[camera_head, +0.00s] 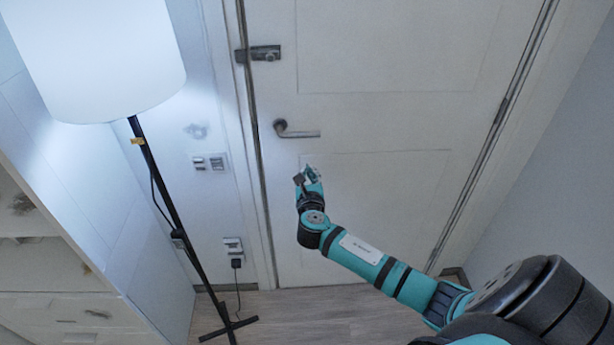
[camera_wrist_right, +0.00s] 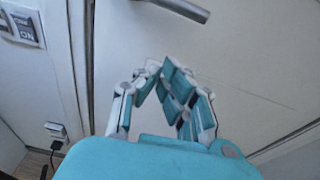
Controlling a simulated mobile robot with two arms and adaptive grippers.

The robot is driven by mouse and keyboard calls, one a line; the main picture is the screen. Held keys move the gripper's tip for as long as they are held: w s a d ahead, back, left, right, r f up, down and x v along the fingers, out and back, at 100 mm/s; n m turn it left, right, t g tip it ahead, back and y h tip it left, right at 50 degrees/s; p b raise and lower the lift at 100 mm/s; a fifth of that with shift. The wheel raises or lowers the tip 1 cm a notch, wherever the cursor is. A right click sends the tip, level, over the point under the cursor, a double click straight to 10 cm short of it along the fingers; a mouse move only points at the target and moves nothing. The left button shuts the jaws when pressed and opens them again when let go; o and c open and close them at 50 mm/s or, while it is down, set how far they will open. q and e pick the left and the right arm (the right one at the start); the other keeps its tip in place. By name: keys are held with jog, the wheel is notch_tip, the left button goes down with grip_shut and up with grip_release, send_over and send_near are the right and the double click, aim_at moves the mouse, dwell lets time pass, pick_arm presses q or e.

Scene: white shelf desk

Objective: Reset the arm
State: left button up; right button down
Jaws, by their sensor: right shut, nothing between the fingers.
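My right arm comes in from the lower right in the head view and reaches out in front of a white door (camera_head: 390,110). My right gripper (camera_head: 306,174) is at the end of it, just below the door handle (camera_head: 298,131) in the picture. In the right wrist view, my right gripper (camera_wrist_right: 168,72) is shut and empty, its teal fingers meeting at the tips. The door handle (camera_wrist_right: 182,8) shows above the fingertips there, apart from them. My left gripper is not in view.
A floor lamp with a white shade (camera_head: 95,55) and thin black pole stands at the left. A latch (camera_head: 262,53) is high on the door. Switches (camera_head: 209,162) and a plugged socket (camera_head: 235,252) are on the wall. A white shelf (camera_head: 60,270) fills the lower left. Wooden floor (camera_head: 330,310) lies below.

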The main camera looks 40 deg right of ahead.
jog(key=shift+s+a, duration=0.2)
jog(key=shift+a, duration=0.1)
dwell(0.4)
